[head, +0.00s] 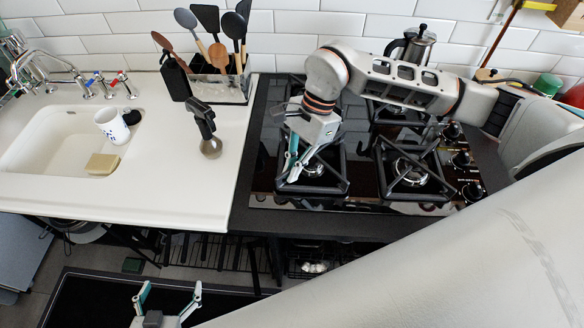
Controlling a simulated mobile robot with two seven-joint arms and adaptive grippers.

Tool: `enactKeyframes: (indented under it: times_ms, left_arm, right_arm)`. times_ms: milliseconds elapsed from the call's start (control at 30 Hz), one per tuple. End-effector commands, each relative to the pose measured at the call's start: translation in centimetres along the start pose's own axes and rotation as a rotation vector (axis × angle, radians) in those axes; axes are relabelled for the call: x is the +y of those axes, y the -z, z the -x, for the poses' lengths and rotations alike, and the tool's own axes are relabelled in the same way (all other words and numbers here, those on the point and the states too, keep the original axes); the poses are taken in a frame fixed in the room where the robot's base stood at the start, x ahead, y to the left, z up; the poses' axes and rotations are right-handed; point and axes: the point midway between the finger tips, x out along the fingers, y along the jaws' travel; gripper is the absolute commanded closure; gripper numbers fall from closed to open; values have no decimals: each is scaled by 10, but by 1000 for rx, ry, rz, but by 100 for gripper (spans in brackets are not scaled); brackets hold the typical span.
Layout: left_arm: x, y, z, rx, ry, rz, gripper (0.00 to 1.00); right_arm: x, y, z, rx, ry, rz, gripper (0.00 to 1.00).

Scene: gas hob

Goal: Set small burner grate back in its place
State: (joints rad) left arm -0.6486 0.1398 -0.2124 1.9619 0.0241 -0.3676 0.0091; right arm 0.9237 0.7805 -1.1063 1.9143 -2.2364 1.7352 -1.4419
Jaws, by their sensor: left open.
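A black grate (340,184) is around the front-left burner (313,169) of the hob; I take it to be the small burner grate. It looks roughly level, but the gripper hides its left and back parts, so I cannot tell if it is fully seated. My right gripper (291,178) points down at the left side of this grate, its fingertips at or very near the bars. I cannot tell whether its fingers are closed on a bar. My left gripper (171,287) is open and empty, low in front of the counter.
Another black grate (437,180) is on the front-right burner, beside the knobs (461,159). A utensil holder (233,90) and a dark-handled tool (203,118) are on the white counter to the left. A mug (110,125) is in the sink.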

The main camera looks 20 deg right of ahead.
Motion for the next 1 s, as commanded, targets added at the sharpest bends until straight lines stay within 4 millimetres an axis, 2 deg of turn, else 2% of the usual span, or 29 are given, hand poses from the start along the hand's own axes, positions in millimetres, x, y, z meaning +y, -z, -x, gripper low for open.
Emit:
enactKeyframes:
  times_ms: [1000]
  left_arm:
    - [1, -6, -2, -4, -1, 1, 18]
  right_arm:
    - [-1, 2, -5, 0, 2, 1, 100]
